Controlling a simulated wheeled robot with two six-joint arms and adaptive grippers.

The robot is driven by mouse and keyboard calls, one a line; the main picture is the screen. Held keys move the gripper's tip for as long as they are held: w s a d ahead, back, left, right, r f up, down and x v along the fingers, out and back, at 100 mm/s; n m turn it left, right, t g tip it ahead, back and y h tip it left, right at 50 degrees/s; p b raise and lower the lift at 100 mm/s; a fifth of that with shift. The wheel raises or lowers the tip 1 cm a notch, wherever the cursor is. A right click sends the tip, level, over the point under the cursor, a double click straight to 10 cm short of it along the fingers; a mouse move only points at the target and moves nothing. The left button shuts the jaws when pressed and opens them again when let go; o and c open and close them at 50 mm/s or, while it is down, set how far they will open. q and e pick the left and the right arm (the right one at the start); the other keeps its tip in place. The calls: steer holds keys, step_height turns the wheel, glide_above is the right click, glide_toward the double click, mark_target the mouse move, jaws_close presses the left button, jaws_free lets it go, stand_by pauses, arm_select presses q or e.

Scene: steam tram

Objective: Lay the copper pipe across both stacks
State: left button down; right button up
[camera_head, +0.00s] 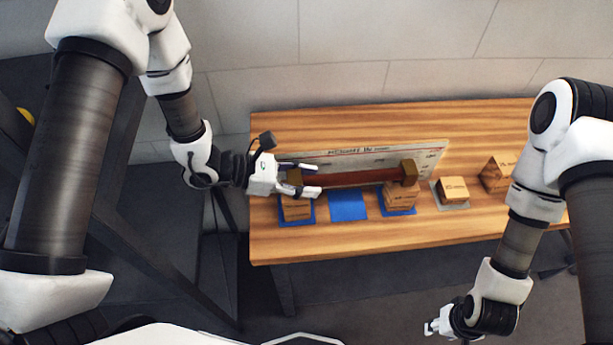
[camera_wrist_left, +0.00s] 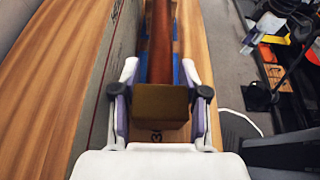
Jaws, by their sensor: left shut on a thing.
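The copper pipe (camera_head: 350,179) is a reddish-brown bar with a square brown block at each end. It spans from above the left stack (camera_head: 296,209) to the right stack (camera_head: 400,197), both wooden boxes on blue mats. My left gripper (camera_head: 312,180) is shut on the pipe's left end. In the left wrist view, the fingers (camera_wrist_left: 160,70) flank the end block (camera_wrist_left: 160,106), and the pipe (camera_wrist_left: 161,40) runs away from me. I cannot tell whether either end touches its stack. My right gripper (camera_head: 436,327) is off the table's front edge; its jaws are too small to read.
An empty blue mat (camera_head: 347,204) lies between the stacks. A wooden box (camera_head: 453,188) on a grey mat and another box (camera_head: 496,173) stand to the right. A printed board (camera_head: 400,155) stands behind the pipe. The table front (camera_head: 370,237) is clear.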

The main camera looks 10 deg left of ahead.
arm_select(q)
steer(key=shift+f, duration=0.2)
steer(key=c, duration=0.6)
jaws_free()
steer(key=shift+o, duration=0.4)
steer(key=shift+o, duration=1)
steer(key=shift+r, duration=0.1)
steer(key=shift+c, duration=0.2)
steer(key=shift+r, duration=0.15)
